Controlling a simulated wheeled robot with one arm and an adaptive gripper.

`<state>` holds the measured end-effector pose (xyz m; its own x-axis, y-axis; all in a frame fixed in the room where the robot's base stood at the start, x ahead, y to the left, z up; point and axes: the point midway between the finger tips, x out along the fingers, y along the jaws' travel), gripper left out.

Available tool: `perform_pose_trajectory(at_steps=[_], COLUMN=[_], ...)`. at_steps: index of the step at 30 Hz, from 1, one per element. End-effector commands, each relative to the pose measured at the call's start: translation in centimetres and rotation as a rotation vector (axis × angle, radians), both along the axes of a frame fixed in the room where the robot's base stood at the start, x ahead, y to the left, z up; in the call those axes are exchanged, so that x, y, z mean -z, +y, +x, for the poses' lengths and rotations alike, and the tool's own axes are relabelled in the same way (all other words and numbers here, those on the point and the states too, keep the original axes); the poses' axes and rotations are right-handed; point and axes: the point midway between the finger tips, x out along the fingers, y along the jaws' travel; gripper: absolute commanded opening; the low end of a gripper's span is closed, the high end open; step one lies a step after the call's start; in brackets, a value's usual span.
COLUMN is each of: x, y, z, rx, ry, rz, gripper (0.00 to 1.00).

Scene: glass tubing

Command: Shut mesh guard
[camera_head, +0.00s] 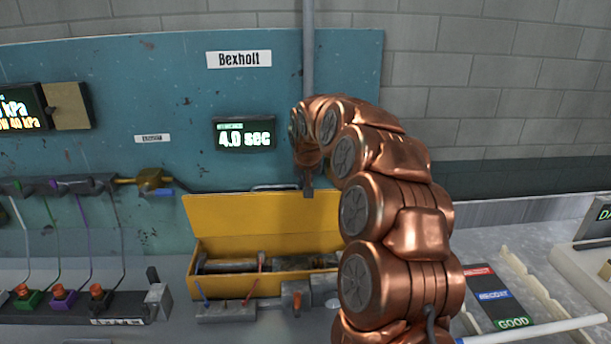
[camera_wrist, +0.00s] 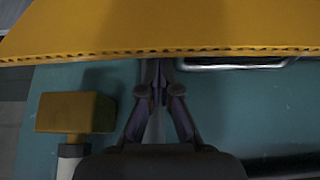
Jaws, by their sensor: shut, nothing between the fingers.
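The yellow guard (camera_head: 250,225) stands raised at the back of a yellow box (camera_head: 222,286), whose inside shows below it. The guard also shows across the top of the wrist view (camera_wrist: 160,28), with a row of dark holes along its edge. A metal handle (camera_wrist: 235,63) is by that edge, right of my fingers. My gripper (camera_wrist: 157,75) is shut and empty, its fingertips at the guard's edge; I cannot tell whether they touch. In the head view my gripper (camera_head: 308,188) points down at the guard's top edge, and my arm hides the guard's right end.
A teal panel (camera_head: 180,90) with a "4.0 sec" display (camera_head: 245,135) stands behind. A yellow block (camera_wrist: 76,112) is at the left in the wrist view. Colored valves (camera_head: 65,300) sit left of the box. A card (camera_head: 493,297) lies right of my arm.

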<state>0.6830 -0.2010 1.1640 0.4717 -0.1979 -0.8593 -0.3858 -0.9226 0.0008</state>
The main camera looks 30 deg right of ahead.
Motion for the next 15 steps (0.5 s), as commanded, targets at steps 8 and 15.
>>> perform_pose_trajectory(at_steps=[8, 15], x=[0.07, 0.19], y=[0.36, 0.43], z=[-1.02, -1.11], rx=[0.002, 0.001], ry=[0.0, 0.0], rz=[0.001, 0.0], gripper=[0.0, 0.0])
